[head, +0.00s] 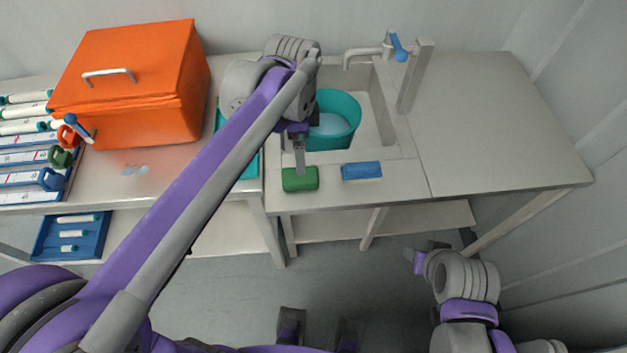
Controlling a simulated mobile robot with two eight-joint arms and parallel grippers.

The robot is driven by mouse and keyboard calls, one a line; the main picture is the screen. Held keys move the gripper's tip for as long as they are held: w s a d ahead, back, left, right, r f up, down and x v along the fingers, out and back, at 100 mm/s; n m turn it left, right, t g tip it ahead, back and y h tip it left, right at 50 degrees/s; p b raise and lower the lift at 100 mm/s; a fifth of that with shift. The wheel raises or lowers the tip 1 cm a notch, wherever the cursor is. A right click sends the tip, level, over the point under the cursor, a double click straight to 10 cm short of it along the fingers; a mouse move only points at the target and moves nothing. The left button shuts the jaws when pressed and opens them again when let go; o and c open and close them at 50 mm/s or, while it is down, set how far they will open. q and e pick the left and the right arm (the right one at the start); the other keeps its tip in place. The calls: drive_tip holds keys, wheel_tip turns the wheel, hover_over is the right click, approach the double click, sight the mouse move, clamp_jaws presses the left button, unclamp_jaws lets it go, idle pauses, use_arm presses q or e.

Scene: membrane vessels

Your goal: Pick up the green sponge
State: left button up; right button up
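The green sponge (300,180) lies on the front ledge of the sink counter, left of a blue sponge (361,171). My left arm reaches in from the left, and its gripper (299,168) points down right at the green sponge's back edge. The fingers overlap the sponge's upper edge in this view; I cannot tell whether they touch it or how far they are apart. My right gripper (415,262) is low at the right, in front of the counter and away from both sponges; its fingers are too small to read.
A teal basin (345,138) stands in the sink behind the sponges, beside a faucet (366,51) with a blue handle. An orange box (150,80) and racks of tubes (30,155) are on the left table. The counter (490,130) right of the sink is clear.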

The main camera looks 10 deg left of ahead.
use_arm(q)
hover_over(300, 178)
drive_tip(key=w, duration=0.1)
drive_tip(key=f, duration=0.4)
drive_tip(key=shift+w+a+f, duration=0.1)
drive_tip(key=shift+a+f, duration=0.15)
drive_tip(key=shift+f, duration=0.15)
drive_tip(key=shift+d+f+b, duration=0.15)
drive_tip(key=shift+f+b, duration=0.15)
drive_tip(key=shift+f, duration=2.6)
drive_tip(key=c, duration=1.4)
